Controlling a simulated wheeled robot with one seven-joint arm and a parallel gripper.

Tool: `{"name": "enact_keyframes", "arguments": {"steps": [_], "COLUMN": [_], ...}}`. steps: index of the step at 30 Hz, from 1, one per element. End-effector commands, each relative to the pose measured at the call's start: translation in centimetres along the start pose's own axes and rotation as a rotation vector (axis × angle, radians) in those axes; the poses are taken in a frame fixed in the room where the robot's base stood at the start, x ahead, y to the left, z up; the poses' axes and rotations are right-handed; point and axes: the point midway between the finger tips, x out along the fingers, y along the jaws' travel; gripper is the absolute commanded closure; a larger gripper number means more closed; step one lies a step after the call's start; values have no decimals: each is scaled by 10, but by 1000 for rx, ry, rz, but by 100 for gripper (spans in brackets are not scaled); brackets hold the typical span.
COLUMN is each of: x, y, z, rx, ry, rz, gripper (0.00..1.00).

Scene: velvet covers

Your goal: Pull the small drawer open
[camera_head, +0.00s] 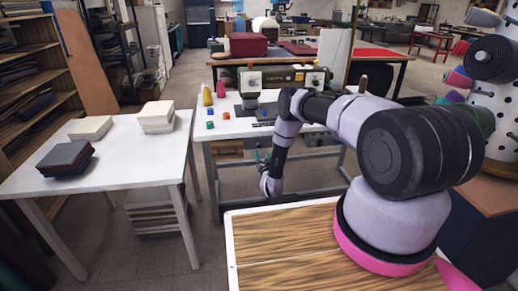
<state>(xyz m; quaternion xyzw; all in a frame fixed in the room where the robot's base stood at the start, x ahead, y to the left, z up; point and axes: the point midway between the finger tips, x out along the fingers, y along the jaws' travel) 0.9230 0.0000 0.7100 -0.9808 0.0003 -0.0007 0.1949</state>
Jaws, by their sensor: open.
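My gripper (262,157) is small and dark in the picture, at the end of my arm below the front edge of the white sewing table. It is open, and I see nothing between its fingers. A brown wooden front (228,148) shows under the left part of that table, left of my gripper and apart from it in the picture. It may be the small drawer, but I cannot make out a handle or a gap. My arm hides part of the space under the table.
The white sewing table (222,128) carries a sewing machine (250,82), spools and small coloured items. A white table (125,150) at left holds dark covers (65,160) and cream blocks (157,115). Shelves stand far left, fabric rolls at right. Floor between the tables is clear.

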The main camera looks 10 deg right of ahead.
Motion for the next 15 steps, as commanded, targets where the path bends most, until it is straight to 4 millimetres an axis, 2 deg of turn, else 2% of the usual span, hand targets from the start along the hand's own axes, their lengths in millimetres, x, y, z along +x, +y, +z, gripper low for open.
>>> {"name": "enact_keyframes", "arguments": {"steps": [3, 9, 15], "x": [24, 56, 71], "y": [-1, 0, -1], "z": [0, 0, 0], "rx": [0, 0, 0], "ry": [2, 1, -1], "rz": [-4, -1, -1], "gripper": [38, 38, 38]}}
